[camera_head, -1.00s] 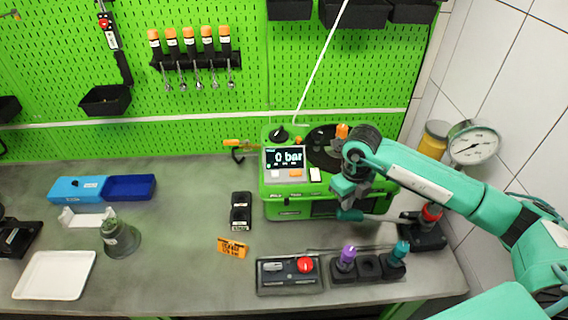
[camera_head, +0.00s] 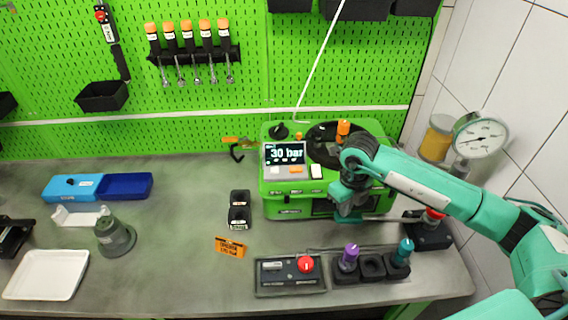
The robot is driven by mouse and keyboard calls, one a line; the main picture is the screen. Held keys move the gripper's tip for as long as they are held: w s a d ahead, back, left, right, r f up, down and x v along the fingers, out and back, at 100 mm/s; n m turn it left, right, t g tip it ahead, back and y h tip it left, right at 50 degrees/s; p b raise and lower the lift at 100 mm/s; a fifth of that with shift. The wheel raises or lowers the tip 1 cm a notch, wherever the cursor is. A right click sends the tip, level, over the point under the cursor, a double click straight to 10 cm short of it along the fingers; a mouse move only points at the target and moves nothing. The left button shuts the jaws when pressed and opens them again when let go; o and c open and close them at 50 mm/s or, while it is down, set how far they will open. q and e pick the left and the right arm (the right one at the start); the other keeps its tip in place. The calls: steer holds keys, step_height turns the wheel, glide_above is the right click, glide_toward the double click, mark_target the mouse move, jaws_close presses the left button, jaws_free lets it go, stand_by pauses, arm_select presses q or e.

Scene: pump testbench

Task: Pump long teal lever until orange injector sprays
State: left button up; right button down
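The green pump testbench (camera_head: 287,207) stands at the back right of the bench, and its display (camera_head: 285,154) reads 30 bar. The orange injector (camera_head: 343,128) sits upright on top at the right. The long teal lever (camera_head: 385,217) lies low in front of the machine, partly hidden behind my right gripper. My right gripper (camera_head: 348,211) points down at the lever's left end; its fingers are too small and dark to tell whether they are closed on it. No spray shows at the injector. My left gripper is not in view.
Purple (camera_head: 349,257) and teal (camera_head: 402,252) injectors stand in a black holder at the front right. A box with a red knob (camera_head: 305,264) lies left of it. A pressure gauge (camera_head: 481,136) is at the right wall.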

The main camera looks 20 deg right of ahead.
steer(key=shift+a+f+b, duration=0.2)
steer(key=shift+f+b, duration=1.5)
steer(key=shift+f, duration=0.45)
steer(key=shift+d+r+p, duration=0.15)
steer(key=shift+r+p, duration=0.4)
steer(key=shift+r, duration=0.4)
steer(key=shift+d+r+p, duration=0.2)
steer(key=shift+r+p, duration=0.25)
steer(key=shift+r, duration=0.75)
steer(key=shift+d+r+p, duration=0.15)
steer(key=shift+r+p, duration=0.3)
steer(key=shift+r, duration=0.7)
steer(key=shift+f, duration=0.15)
